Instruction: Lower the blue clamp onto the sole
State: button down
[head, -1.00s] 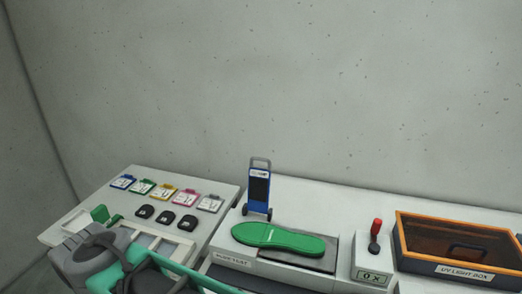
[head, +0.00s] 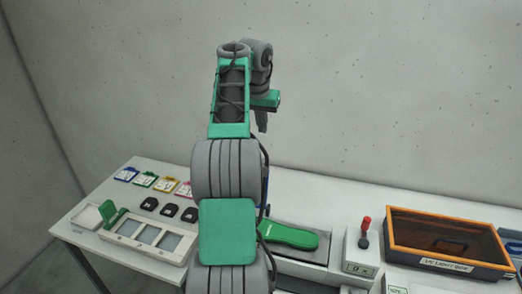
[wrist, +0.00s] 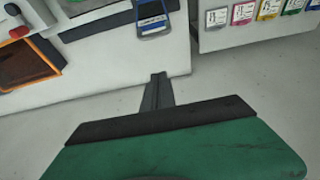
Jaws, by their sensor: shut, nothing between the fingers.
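The blue clamp (wrist: 152,18) stands at the top of the wrist view, with its grey handle toward my gripper. In the head view my arm hides nearly all of it. The green sole (head: 290,235) lies flat on the press bed to the right of my arm, its left end hidden. My gripper (wrist: 158,92) is shut and empty; in the head view its fingers (head: 262,122) point down, high in front of the wall. It is apart from the clamp.
A red-knobbed lever (head: 365,225) stands on a counter box right of the sole. The orange-framed UV light box (head: 447,240) is farther right. Coloured tags (head: 145,179), black pieces (head: 169,210) and a framed tray (head: 148,238) lie at left.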

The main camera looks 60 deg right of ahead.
jog(key=s+b+x, duration=0.1)
jog(key=b+x, duration=0.7)
jog(key=x, duration=0.3)
jog(key=shift+w+a+r+b, duration=0.1)
jog(key=shift+a+r+b, duration=0.1)
jog(key=shift+a, duration=0.5)
jog(key=shift+a+r+b, duration=0.15)
jog(key=shift+a+b, duration=0.1)
jog(key=shift+a, duration=0.45)
jog(key=shift+w+a+r+b, duration=0.1)
jog(key=shift+a+r+b, duration=0.1)
jog(key=shift+a, duration=0.5)
jog(key=shift+s+a+f+b, duration=0.1)
jog(key=shift+s+b, duration=0.05)
jog(key=shift+b, duration=0.2)
